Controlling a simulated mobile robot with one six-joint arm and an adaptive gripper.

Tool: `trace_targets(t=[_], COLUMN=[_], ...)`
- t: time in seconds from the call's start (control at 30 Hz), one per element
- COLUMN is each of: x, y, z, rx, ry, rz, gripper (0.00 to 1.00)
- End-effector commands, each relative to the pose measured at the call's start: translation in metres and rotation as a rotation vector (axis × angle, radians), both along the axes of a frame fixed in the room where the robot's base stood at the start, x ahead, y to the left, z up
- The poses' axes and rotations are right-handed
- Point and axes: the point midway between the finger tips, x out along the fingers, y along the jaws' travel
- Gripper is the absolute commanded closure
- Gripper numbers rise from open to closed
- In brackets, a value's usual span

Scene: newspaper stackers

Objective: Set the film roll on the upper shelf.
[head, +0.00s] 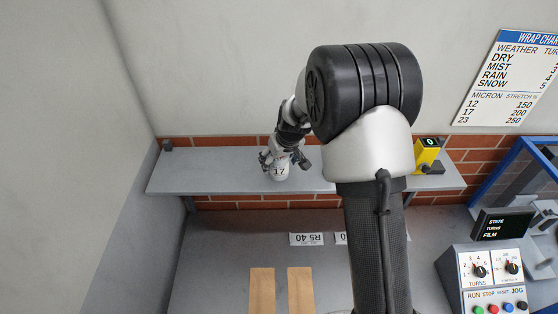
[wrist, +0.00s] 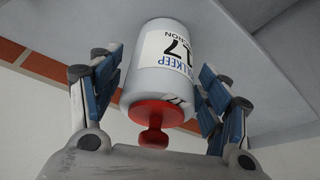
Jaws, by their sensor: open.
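The film roll (head: 280,173) is a white cylinder with a "17" label. In the head view it is at the upper shelf (head: 215,172), left of the middle, and looks set on its grey top. In the wrist view the roll (wrist: 160,70) has a red end with a red knob (wrist: 153,138) facing my palm. My gripper (head: 284,162) is open, with one finger on each side of the roll. The roll's far end contact is not clearly visible.
A yellow device (head: 427,152) with a small display stands on the shelf's right part, beside my arm. A small dark item (head: 168,145) is at the shelf's left end. Two wooden strips (head: 262,290) lie below. A control panel (head: 490,275) stands at right. The shelf's left part is clear.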

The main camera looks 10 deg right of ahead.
Motion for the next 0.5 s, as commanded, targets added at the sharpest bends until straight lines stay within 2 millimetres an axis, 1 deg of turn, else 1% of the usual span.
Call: trace_targets(t=[0.03, 0.3, 0.4, 0.5], x=[-0.002, -0.025, -0.032, -0.037], y=[-0.001, -0.005, -0.007, -0.008], z=[0.01, 0.064, 0.081, 0.093], rx=[0.001, 0.0, -0.001, 0.0], ry=[-0.006, -0.006, -0.005, -0.003], rz=[-0.001, 0.0, -0.001, 0.0], gripper=[0.3, 0.3, 0.3, 0.3])
